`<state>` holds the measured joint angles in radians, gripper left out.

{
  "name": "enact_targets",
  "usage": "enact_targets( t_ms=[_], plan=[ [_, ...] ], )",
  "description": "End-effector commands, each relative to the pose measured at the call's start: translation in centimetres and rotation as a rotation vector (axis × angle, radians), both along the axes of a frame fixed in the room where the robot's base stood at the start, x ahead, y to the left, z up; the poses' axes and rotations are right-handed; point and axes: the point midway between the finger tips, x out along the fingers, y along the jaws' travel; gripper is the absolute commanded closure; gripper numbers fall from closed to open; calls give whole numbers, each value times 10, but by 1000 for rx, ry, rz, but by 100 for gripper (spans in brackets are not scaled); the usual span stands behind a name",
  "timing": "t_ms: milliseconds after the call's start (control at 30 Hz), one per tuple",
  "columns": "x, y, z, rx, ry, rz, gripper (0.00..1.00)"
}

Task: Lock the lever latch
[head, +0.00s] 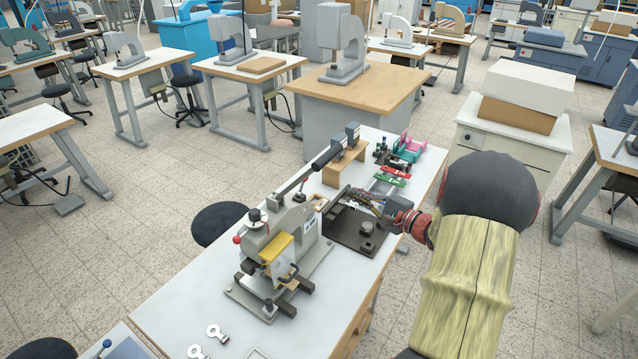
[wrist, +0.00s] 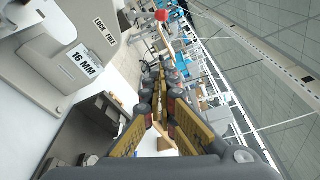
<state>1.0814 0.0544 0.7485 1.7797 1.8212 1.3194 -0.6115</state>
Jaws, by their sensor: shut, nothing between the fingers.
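The grey stamping press (head: 285,245) stands on the white table, with a yellow block on its front and a long black-ended lever (head: 322,158) slanting up to the right. A red ball knob (head: 237,240) sits at its left side; a red ball (wrist: 162,15) also shows at the top of the wrist view. I cannot tell for sure which part is the lever latch. The press's side, with a "16 MM" label (wrist: 84,64), fills the upper left of the wrist view. My gripper (head: 354,197) is shut and empty, right of the press body. It also shows in the wrist view (wrist: 160,75).
A dark base plate (head: 362,238) lies under my gripper. A wooden stand (head: 343,165) and red and green pieces (head: 392,174) are behind it. Two metal keys or links (head: 215,335) lie at the table's front. The table's left edge strip is clear.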

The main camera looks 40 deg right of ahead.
Motion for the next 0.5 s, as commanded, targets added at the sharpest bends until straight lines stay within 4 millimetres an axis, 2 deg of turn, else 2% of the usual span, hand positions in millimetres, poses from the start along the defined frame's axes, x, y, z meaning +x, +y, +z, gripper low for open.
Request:
enact_targets(
  t_ms=[267, 500],
  plan=[
    [9, 2, -1, 1, 1, 1, 100],
    [49, 9, -5, 0, 1, 6, 100]
  ],
)
